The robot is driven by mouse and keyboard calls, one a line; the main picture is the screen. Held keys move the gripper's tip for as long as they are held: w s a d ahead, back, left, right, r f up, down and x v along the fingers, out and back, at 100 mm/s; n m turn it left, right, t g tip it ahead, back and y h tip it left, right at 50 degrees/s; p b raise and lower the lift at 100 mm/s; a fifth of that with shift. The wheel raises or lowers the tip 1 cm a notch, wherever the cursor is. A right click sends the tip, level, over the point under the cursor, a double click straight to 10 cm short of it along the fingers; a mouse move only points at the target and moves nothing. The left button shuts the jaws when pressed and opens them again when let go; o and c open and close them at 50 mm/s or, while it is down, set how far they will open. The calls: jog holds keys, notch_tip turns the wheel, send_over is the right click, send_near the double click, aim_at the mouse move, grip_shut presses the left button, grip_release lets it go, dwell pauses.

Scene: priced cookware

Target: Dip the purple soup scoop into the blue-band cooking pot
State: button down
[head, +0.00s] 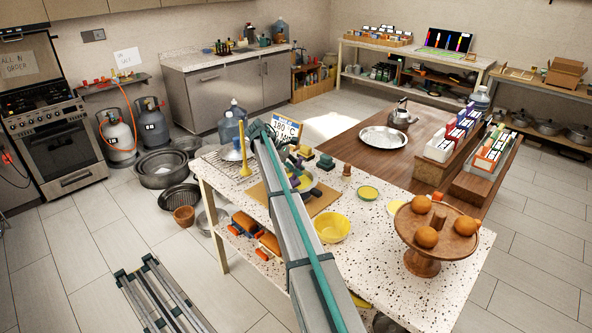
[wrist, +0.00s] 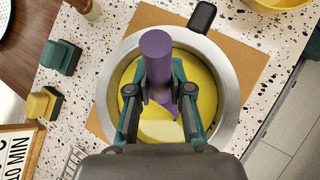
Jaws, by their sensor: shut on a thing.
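In the wrist view my gripper (wrist: 160,92) is shut on the upright handle of the purple soup scoop (wrist: 156,50). The scoop is over the opening of a round cooking pot (wrist: 228,75) with a wide grey metal rim and a black handle at the upper right. Yellow contents (wrist: 205,80) fill the pot's inside. A paler patch shows below the scoop; I cannot tell what it is. The scoop's lower end is partly hidden by my gripper, so its depth is unclear. No blue band shows from above.
The pot stands on a brown board (wrist: 138,20) on a speckled counter (head: 385,285). Green and yellow blocks (wrist: 60,57) and a sign (head: 285,128) stand close by. A yellow bowl (head: 331,227) and a wooden stand with oranges (head: 436,232) are to the right.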

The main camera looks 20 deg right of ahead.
aim_at(310, 189)
jog(key=s+f+t+y+b, duration=0.1)
jog(key=s+t+b, duration=0.1)
jog(key=b, duration=0.1)
jog(key=s+d+f+m+t+y+b, duration=0.1)
jog(key=s+f+t+b, duration=0.1)
jog(key=t+b, duration=0.1)
jog(key=s+f+m+t+b, duration=0.1)
jog(key=s+f+t+b, duration=0.1)
jog(key=s+t+b, duration=0.1)
jog(key=shift+d+y+b, duration=0.25)
jog(key=shift+y+b, duration=0.1)
jog(key=shift+y, duration=0.05)
jog(key=shift+s+d+m+t+b, duration=0.1)
jog(key=shift+m+t+b, duration=0.2)
jog(key=shift+b, duration=0.1)
jog(key=shift+t+y+b, duration=0.3)
jog(key=shift+t+b, duration=0.4)
jog(key=shift+b, duration=0.15)
jog(key=shift+r+m+t, duration=0.25)
jog(key=shift+m+t, duration=0.05)
jog(key=shift+w+d+r+p, duration=0.1)
jog(key=shift+w+r+p, duration=0.15)
jog(key=shift+r+p, duration=0.25)
jog(key=shift+w+d+r+p, duration=0.1)
jog(key=shift+w+r+p, duration=0.15)
jog(key=shift+r, duration=0.35)
jog(key=shift+r+p, duration=1.2)
jog(key=shift+r, duration=1)
